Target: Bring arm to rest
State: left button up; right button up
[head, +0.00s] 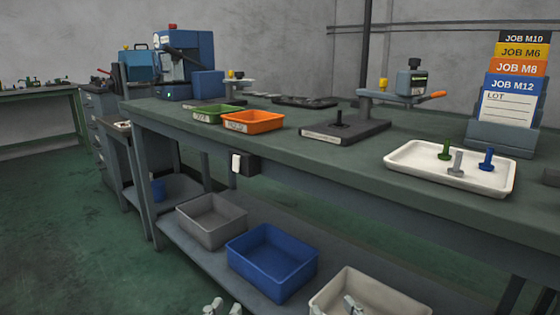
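My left gripper (224,308) shows only its pale fingertips at the bottom edge, with a gap between them and nothing seen in it. My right gripper (352,306) also shows only pale tips at the bottom edge, in front of the cream bin (390,296). Its tips are cut off by the frame, so I cannot tell their opening. Both arms are out of view below. Both grippers appear low, in front of the bench's lower shelf.
The green-topped workbench (300,165) crosses the view. It carries a white tray (410,178) with several bolts, a green bin (219,114), an orange bin (252,122) and a job card holder (500,138). Floor (70,230) at left is clear.

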pick_arm(q)
jog(key=s+a+f+g+y+p, duration=0.2)
jog(key=a+f+g+p, duration=0.15)
jog(key=f, duration=0.45)
jog(key=s+a+f+g+y+p, duration=0.1)
jog(key=a+f+g+y+p, duration=0.1)
jog(key=a+f+g, duration=0.45)
pick_arm(e)
jog(key=s+d+f+g+h, duration=0.2)
jog(key=d+f+g, duration=0.2)
jog(key=f, duration=0.4)
jog(key=s+d+f+g+h, duration=0.1)
jog(key=d+f+g+h, duration=0.15)
jog(key=d+f, duration=0.4)
pick_arm(q)
jog(key=s+a+f+n+g+y+p, duration=0.2)
jog(key=s+a+f+g, duration=0.1)
jog(key=s+a+f, duration=0.4)
jog(key=s+f, duration=0.3)
jog(key=shift+s+a+f+g+y+p, duration=0.25)
jog(key=shift+a+f+g+y+p, duration=0.05)
jog(key=shift+a+g+y, duration=0.1)
pick_arm(e)
jog(key=s+d+f+m+g+h, duration=0.2)
jog(key=s+d+f+g, duration=0.5)
jog(key=s+f, duration=0.3)
jog(key=shift+s+d+f, duration=0.15)
jog(key=shift+s+f, duration=0.05)
jog(key=shift+f, duration=0.1)
